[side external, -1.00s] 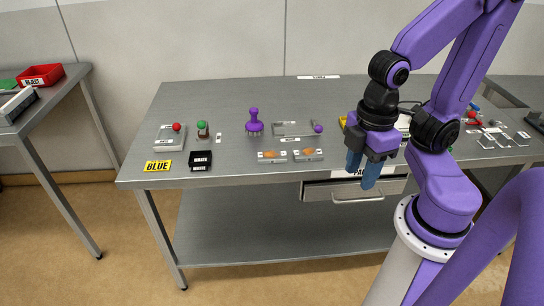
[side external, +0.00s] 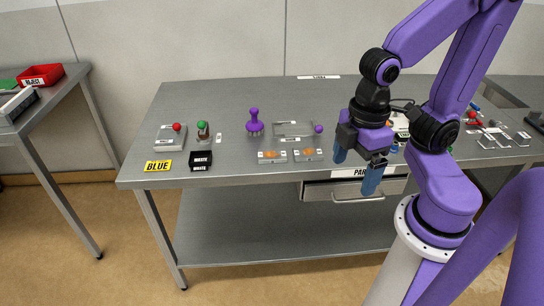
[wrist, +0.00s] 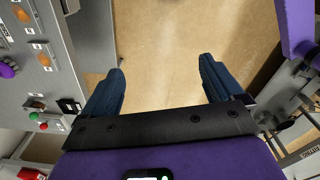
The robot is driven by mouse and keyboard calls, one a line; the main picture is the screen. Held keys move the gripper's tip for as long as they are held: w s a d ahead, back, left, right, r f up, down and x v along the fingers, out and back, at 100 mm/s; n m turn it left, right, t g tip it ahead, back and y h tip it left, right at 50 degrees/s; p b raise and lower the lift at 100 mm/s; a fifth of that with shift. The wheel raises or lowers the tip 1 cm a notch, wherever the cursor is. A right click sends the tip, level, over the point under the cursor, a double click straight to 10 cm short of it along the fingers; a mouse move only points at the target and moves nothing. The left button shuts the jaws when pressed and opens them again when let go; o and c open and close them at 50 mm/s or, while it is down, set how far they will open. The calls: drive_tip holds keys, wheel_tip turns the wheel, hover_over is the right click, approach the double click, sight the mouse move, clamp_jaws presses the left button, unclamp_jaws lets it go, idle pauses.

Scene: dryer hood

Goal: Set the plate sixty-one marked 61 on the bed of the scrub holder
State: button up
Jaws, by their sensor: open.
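Two small grey plates with orange pads lie near the front edge of the table in the side view, a left one (side external: 272,156) and a right one (side external: 308,154). Their markings are too small to read, so I cannot tell which is 61. Behind them is a flat grey fixture (side external: 292,129) with a purple knob (side external: 318,129) at its right; it may be the scrub holder, but its label is unreadable. My gripper (side external: 356,168) is open and empty, to the right of the plates by the table's front edge. In the wrist view my gripper (wrist: 162,70) has only floor between its fingers.
A purple brush-like tool (side external: 254,122) stands behind the left plate. A grey box with a red knob (side external: 177,127), a green-topped piece (side external: 202,129) and a black WASTE box (side external: 201,161) are at the left. A drawer (side external: 352,190) hangs under the front edge.

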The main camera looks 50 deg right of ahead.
drive_tip(key=w+a+m, duration=0.1)
drive_tip(key=w, duration=1)
drive_tip(key=m, duration=0.2)
hover_over(272, 154)
wheel_tip(272, 154, down, 5)
wheel_tip(272, 154, down, 17)
drive_tip(key=shift+f, duration=0.1)
drive_tip(key=c, duration=1.3)
